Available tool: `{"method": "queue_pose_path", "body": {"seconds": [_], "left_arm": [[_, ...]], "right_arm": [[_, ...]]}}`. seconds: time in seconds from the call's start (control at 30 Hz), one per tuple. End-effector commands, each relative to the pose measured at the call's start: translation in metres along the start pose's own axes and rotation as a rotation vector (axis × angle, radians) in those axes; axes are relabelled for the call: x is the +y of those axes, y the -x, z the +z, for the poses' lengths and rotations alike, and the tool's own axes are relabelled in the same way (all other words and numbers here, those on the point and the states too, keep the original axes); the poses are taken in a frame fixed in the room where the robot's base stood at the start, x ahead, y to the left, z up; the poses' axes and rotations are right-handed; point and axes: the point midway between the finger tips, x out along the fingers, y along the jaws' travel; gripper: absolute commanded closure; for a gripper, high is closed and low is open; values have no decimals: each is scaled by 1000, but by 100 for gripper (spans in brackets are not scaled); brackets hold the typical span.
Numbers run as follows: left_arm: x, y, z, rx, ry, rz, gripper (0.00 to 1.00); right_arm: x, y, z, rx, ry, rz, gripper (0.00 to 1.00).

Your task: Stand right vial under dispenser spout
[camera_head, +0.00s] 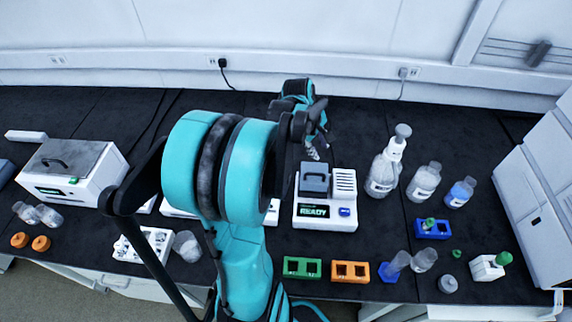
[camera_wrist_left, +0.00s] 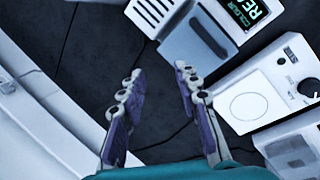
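My left gripper (camera_head: 314,148) is behind the white READY instrument (camera_head: 325,224), over the back of the dark bench. In the left wrist view its fingers (camera_wrist_left: 158,80) are spread apart with nothing between them, and the instrument's grey lid (camera_wrist_left: 196,44) lies just beyond. A clear bottle with a pump-like top (camera_head: 385,172), possibly the dispenser, stands right of the instrument; its spout is too small to make out. Two clear vials, a left one (camera_head: 397,262) and a right one (camera_head: 424,260), are near the front edge. My right gripper is not in view.
A clear bottle (camera_head: 423,183) and a blue-liquid bottle (camera_head: 459,193) stand at right. Green (camera_head: 303,276), orange (camera_head: 351,279) and blue (camera_head: 431,236) racks lie in front. A tall white cabinet (camera_head: 540,215) bounds the right. My arm hides the bench's middle left.

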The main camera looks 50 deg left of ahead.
Motion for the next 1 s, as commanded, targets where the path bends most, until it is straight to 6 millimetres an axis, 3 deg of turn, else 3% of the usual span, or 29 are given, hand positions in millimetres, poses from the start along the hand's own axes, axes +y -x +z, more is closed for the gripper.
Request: {"method": "queue_pose_path", "body": {"seconds": [0.03, 0.2, 0.4, 0.6, 1.0], "left_arm": [[-1, -13, -26, -12, 111, -8, 68], [-15, -47, -97, -61, 470, -38, 68], [-38, -77, -154, -106, 767, -64, 68], [-49, -91, -171, -123, 869, -75, 68], [-48, -135, -167, -123, 869, -75, 68]], "right_arm": [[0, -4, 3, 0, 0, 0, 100], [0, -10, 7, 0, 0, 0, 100], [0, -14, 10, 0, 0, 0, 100], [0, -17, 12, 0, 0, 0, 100], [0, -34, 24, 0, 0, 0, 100]]}}
